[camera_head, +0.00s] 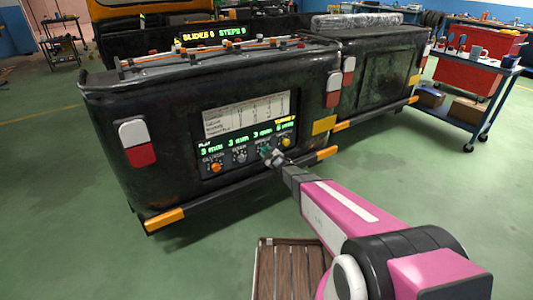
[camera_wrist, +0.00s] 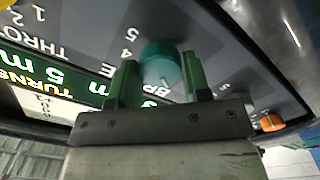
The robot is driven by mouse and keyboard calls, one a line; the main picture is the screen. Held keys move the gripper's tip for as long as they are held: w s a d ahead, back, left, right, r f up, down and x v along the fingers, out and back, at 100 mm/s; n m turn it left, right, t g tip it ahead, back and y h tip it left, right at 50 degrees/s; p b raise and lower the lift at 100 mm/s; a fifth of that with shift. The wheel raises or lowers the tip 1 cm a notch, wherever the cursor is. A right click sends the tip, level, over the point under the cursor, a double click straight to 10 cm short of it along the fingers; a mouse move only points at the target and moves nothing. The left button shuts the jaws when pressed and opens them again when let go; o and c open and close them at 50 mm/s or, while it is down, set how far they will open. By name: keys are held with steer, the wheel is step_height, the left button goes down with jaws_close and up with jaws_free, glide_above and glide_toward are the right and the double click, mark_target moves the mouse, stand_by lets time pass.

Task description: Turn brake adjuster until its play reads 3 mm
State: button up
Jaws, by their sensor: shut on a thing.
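The brake adjuster is a round teal knob (camera_wrist: 160,65) on a dark panel, with a partly covered label beside it in the wrist view. My gripper (camera_wrist: 160,80) has its two green fingers on either side of this knob and is shut on it. In the head view my gripper (camera_head: 268,154) reaches the panel (camera_head: 199,148) and mostly covers the knob. Green digits above the knobs give the play; the one above the brake knob looks like 3 mm, but is small. In the wrist view its digits are mostly hidden behind a finger.
A yellow knob (camera_head: 287,142) sits right of my gripper; a grey knob (camera_head: 240,156) and an orange knob (camera_head: 216,167) sit left. The panel is on a dark vehicle body (camera_head: 110,110). A wooden crate (camera_head: 290,262) stands on the floor. A blue cart (camera_head: 480,95) stands far right.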

steer(key=shift+n, duration=0.5)
steer(key=o, duration=0.9)
steer(key=v, duration=1.1)
steer(key=shift+w, duration=0.1)
steer(key=shift+d, duration=0.1)
